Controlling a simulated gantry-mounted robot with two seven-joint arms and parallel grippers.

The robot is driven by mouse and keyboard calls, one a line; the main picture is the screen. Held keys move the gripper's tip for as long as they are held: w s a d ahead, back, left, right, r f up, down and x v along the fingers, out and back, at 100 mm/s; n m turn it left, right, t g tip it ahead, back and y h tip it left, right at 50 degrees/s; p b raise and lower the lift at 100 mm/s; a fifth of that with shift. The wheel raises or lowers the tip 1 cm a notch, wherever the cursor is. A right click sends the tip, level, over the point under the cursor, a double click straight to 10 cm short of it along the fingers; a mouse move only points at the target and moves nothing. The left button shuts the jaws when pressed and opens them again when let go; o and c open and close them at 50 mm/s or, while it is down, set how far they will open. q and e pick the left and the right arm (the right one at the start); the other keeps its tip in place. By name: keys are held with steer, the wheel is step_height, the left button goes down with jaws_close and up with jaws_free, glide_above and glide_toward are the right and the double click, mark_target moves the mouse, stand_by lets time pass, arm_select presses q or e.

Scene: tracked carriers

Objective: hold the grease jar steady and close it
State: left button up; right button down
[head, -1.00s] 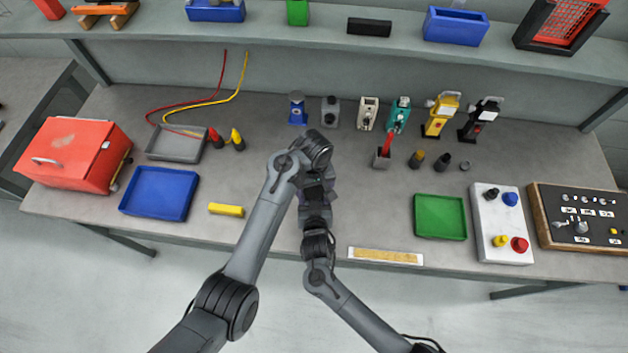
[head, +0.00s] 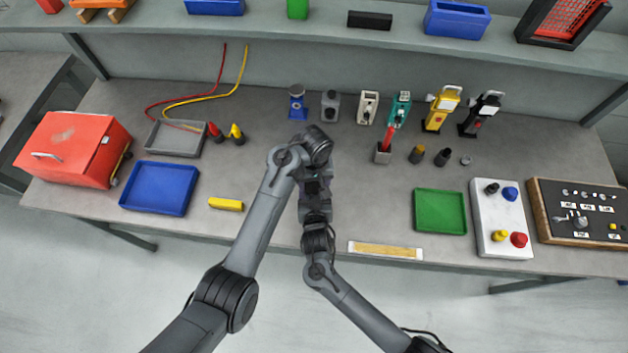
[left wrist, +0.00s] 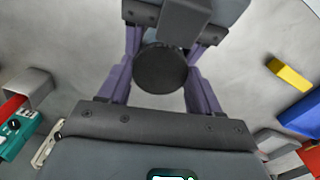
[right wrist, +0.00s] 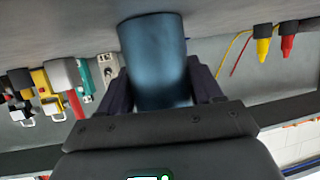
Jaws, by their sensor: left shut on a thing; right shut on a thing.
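The grease jar (right wrist: 155,65) is a dark blue cylinder in the right wrist view. It stands between the fingers of my right gripper (right wrist: 160,90), which is shut on it. A round black lid (left wrist: 160,68) shows from above in the left wrist view. My left gripper (left wrist: 152,85) is shut on it, with purple fingers on both sides. The right gripper's fingers come in from the opposite side, close by. Whether the lid sits fully down on the jar cannot be seen.
A yellow block (head: 226,204) and a blue tray (head: 160,188) lie to the left on the bench. A green tray (head: 440,212) and a white button box (head: 502,218) are to the right. Several tools stand along the back. The bench around my grippers is clear.

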arm_select(q)
steer(key=m, duration=0.8)
steer(key=o, duration=1.2)
steer(key=shift+r, duration=2.25)
steer(key=shift+c, duration=0.5)
